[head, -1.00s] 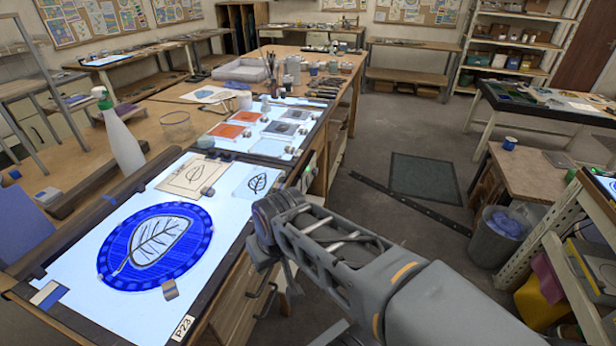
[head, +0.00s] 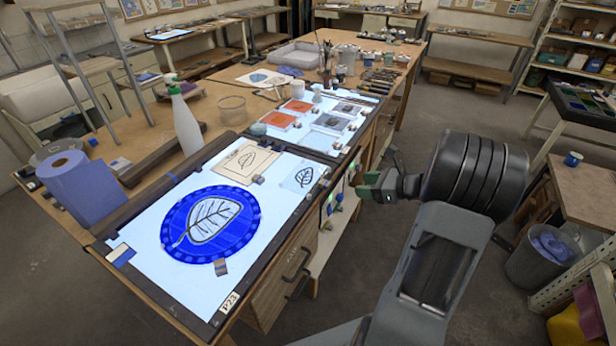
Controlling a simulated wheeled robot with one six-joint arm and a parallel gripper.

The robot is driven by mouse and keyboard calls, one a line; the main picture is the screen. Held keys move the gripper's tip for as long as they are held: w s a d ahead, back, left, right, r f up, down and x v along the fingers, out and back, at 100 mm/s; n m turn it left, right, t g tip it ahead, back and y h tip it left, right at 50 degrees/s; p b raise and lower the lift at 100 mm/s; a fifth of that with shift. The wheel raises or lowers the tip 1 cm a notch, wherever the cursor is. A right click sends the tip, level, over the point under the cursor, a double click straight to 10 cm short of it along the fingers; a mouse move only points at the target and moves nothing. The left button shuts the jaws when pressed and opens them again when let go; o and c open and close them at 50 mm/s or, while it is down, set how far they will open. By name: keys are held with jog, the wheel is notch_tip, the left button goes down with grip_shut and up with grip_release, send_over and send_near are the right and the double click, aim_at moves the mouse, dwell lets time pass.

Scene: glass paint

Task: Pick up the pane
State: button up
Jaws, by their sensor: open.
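The pane (head: 184,243) is a round, deep-blue disc with a leaf outlined in dark lines on a pale centre. It lies flat on the lit white light table (head: 150,285) at the left of the head view. My gripper (head: 377,173) is to the right of the table, above the floor side of its edge. It is open and empty, well apart from the pane. A small striped block (head: 220,267) sits at the pane's lower right edge.
A white spray bottle (head: 186,125) and a blue paper roll (head: 78,185) stand to the left.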

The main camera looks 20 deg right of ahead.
aim_at(328, 184)
jog(key=p+x, duration=0.2)
jog(key=x, duration=1)
jog(key=shift+s+f, duration=0.1)
jog(key=shift+s, duration=0.05)
jog(key=shift+c, duration=0.4)
grip_shut()
jog(key=shift+r, duration=0.65)
jog(key=s+d+r+b, duration=0.1)
jog(key=s+d+r, duration=0.1)
jog(key=s+r, duration=0.3)
jog(key=s+d+r+b, duration=0.1)
jog(key=s+d+r, duration=0.2)
jog(key=s+r, duration=0.3)
jog(key=shift+s+d+r+b, duration=0.3)
jog(key=shift+s+d+r, duration=0.05)
jog(key=shift+s, duration=0.55)
